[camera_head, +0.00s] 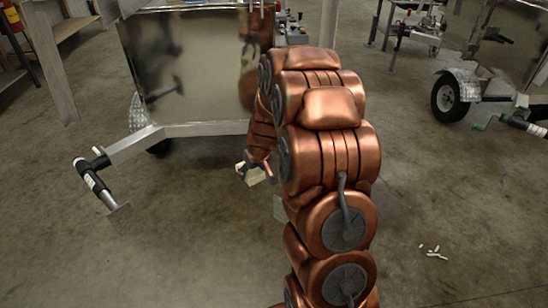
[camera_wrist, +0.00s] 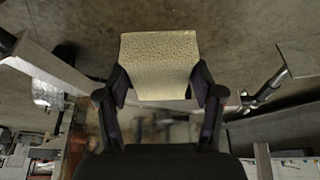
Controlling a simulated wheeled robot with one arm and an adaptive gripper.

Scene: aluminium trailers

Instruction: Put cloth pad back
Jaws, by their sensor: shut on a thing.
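A pale yellow, textured cloth pad (camera_wrist: 158,62) is between the two fingers of my gripper (camera_wrist: 158,85) in the wrist view. The gripper is shut on it, with one dark finger at each side. In the head view, my gripper (camera_head: 252,172) shows at the end of my copper-coloured arm, left of the arm's bulk. The pale pad (camera_head: 252,176) shows there too, small and partly hidden. It is held in front of the trailer's frame, above the concrete floor.
A shiny aluminium trailer (camera_head: 190,65) stands behind the gripper, with a drawbar and jack (camera_head: 95,180) reaching left. Another trailer with a wheel (camera_head: 450,97) stands at the right. Small white pieces (camera_head: 432,251) lie on the floor at the right. Open floor lies in front.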

